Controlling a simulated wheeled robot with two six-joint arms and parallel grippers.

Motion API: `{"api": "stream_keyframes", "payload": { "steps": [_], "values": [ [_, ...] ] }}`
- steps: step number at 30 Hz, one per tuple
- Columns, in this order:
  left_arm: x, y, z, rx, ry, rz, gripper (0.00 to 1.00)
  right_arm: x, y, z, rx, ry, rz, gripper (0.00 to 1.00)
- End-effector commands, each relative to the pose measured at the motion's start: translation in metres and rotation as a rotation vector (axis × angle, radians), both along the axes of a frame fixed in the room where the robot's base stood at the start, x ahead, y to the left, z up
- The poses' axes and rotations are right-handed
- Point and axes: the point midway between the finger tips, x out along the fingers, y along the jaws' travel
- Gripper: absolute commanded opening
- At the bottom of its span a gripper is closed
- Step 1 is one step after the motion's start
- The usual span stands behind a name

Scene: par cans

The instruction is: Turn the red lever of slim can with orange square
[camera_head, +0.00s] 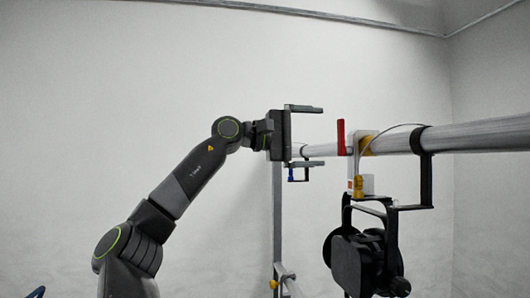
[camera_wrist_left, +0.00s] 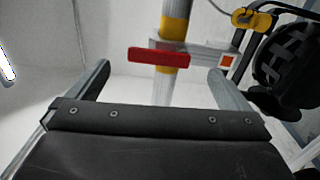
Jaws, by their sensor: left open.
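The red lever (camera_head: 341,137) stands upright at the clamp on the horizontal pipe, above the black slim can (camera_head: 368,262) that hangs below. In the left wrist view, the red lever (camera_wrist_left: 160,58) lies across the gap ahead of the fingers, in front of a pipe with yellow bands. An orange square (camera_wrist_left: 228,60) shows on a pale plate to its right. My left gripper (camera_head: 316,136) is open and empty, one finger above the other, just left of the lever and apart from it. My right gripper is not in view.
The pipe (camera_head: 475,134) runs from the right edge toward my gripper. A black bracket (camera_head: 427,167) and a cable hang from it. A grey vertical post (camera_head: 277,215) stands behind my gripper. A small blue-tipped fitting (camera_head: 291,174) is below the lower finger.

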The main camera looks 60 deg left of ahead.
Motion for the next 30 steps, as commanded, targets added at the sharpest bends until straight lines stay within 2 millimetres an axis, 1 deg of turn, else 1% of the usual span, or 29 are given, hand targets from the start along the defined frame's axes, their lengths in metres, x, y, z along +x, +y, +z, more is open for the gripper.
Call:
{"api": "stream_keyframes", "payload": {
  "steps": [1,6,12,15,18,21,30],
  "values": [
    [-0.009,0.003,-0.005,0.000,-0.003,0.002,1.00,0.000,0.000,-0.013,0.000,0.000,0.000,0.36],
    [-0.039,0.012,-0.005,0.000,-0.005,0.003,1.00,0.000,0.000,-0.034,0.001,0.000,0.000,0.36],
    [-0.079,0.022,-0.004,0.000,-0.005,0.002,1.00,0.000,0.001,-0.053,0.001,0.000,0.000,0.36],
    [-0.093,0.027,-0.002,0.000,-0.004,0.002,1.00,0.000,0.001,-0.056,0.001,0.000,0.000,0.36],
    [-0.102,0.029,-0.001,-0.001,-0.003,0.002,1.00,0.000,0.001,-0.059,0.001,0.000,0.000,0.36],
    [-0.106,0.030,-0.001,0.000,-0.001,0.000,1.00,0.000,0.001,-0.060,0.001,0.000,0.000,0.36],
    [-0.107,0.031,0.000,0.000,-0.001,0.000,1.00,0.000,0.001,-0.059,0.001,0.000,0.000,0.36]
  ]
}}
